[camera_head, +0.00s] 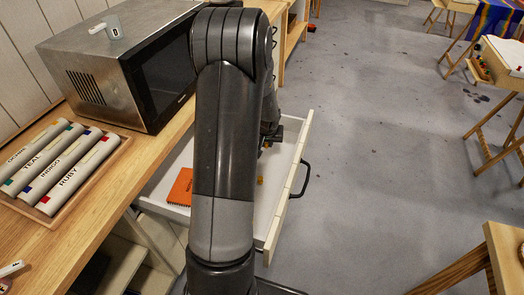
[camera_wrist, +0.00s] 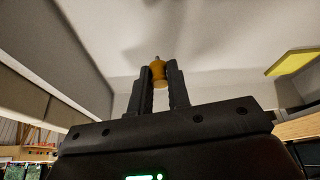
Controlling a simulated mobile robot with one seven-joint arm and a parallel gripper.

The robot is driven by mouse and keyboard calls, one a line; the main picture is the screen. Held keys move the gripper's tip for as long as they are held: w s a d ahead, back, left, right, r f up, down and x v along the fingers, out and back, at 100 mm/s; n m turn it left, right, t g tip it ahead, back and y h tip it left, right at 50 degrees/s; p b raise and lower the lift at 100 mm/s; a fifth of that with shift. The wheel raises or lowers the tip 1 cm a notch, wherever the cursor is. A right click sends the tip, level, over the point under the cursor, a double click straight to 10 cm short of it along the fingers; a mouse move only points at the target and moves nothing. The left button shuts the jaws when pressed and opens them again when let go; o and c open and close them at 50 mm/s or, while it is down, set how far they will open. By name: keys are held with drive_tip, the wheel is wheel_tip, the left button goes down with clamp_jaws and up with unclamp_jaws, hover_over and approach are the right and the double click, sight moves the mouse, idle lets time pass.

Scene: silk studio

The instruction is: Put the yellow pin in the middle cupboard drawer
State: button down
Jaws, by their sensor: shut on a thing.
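The yellow pin (camera_wrist: 158,74) is between the two fingers of my gripper (camera_wrist: 161,82) in the wrist view. The fingers are shut on it, with a pale surface behind. In the head view my gripper (camera_head: 268,140) is over the far part of an open white drawer (camera_head: 278,190), partly hidden by my arm. A small yellow-orange spot (camera_head: 259,181) shows in the drawer beside my arm; I cannot tell what it is. The drawer is pulled out from under the wooden counter, and its level in the cupboard is hard to tell.
An orange notebook (camera_head: 180,187) lies in the drawer's left part. A black handle (camera_head: 301,180) sticks out from the drawer front. On the counter are a microwave (camera_head: 105,75) and a tray (camera_head: 112,158) of labelled rolls.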

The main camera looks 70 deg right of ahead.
sight(266, 147)
drive_tip(key=shift+f, duration=1.9)
drive_tip(key=shift+f, duration=0.1)
drive_tip(key=c, duration=1.4)
unclamp_jaws()
drive_tip(key=shift+o, duration=0.2)
drive_tip(key=v, duration=1.2)
